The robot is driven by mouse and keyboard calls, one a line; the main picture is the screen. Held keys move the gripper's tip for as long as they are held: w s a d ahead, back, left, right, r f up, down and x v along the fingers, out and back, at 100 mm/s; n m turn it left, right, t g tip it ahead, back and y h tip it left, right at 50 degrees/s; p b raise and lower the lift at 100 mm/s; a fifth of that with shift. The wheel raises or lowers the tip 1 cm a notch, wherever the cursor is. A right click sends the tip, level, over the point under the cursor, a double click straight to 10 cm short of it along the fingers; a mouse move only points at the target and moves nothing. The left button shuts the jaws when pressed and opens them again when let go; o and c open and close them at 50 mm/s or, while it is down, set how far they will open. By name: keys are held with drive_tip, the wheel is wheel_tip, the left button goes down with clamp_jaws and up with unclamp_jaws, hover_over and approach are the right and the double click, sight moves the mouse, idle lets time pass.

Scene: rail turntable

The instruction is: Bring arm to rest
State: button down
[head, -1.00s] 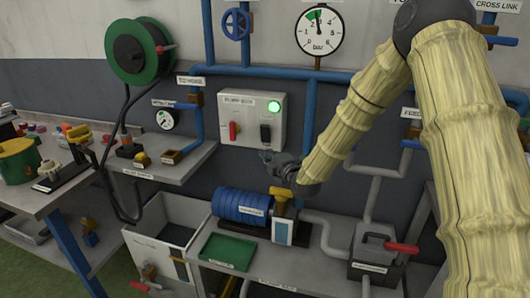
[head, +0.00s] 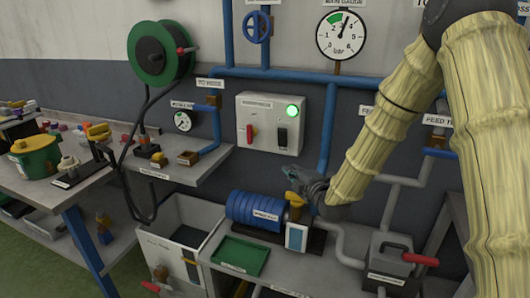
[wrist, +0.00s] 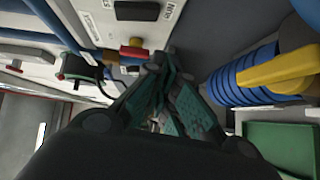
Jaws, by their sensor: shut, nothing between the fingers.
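My gripper (head: 301,181) is at the end of my arm in its cream ribbed cover, in front of the wall and just above the blue ribbed pump (head: 252,209). In the wrist view its dark green fingers (wrist: 165,95) are together with nothing between them. The pump and its yellow handle (wrist: 283,68) lie to the right of the fingers there. In the head view the yellow piece (head: 295,206) stands just below my gripper. I cannot tell whether they touch.
A pump box (head: 270,124) with a red lever and lit green lamp hangs on the wall. A green tray (head: 240,255) lies before the pump. A grey box with a red handle (head: 421,259) stands right. Blue pipes (head: 290,74) run above. A cluttered bench (head: 70,196) is left.

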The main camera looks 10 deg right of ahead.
drive_tip(key=s+a+f+m+g+h, duration=0.1)
drive_tip(key=s+f+m+g, duration=0.2)
drive_tip(key=s+f, duration=0.55)
drive_tip(key=s+a+f+m+g, duration=0.1)
drive_tip(key=s+f+m+g, duration=0.3)
drive_tip(key=f, duration=0.7)
drive_tip(key=s+a+f+m+g+h, duration=0.1)
drive_tip(key=s+a+f+m, duration=0.15)
drive_tip(key=s+f, duration=0.6)
drive_tip(key=s+f+m+g, duration=0.3)
drive_tip(key=s+f, duration=0.1)
drive_tip(key=s, duration=0.6)
drive_tip(key=s+f+m+g, duration=0.2)
drive_tip(key=s+f, duration=0.3)
drive_tip(key=s, duration=0.5)
drive_tip(key=s+f+m+g+h, duration=0.1)
drive_tip(key=s+f+m+g, duration=0.2)
drive_tip(key=s, duration=0.7)
wheel_tip(320, 180, down, 2)
drive_tip(key=shift+s+f+m+g, duration=0.2)
drive_tip(key=shift+f+m+g, duration=0.1)
drive_tip(key=shift+m, duration=0.75)
drive_tip(key=shift+d, duration=0.15)
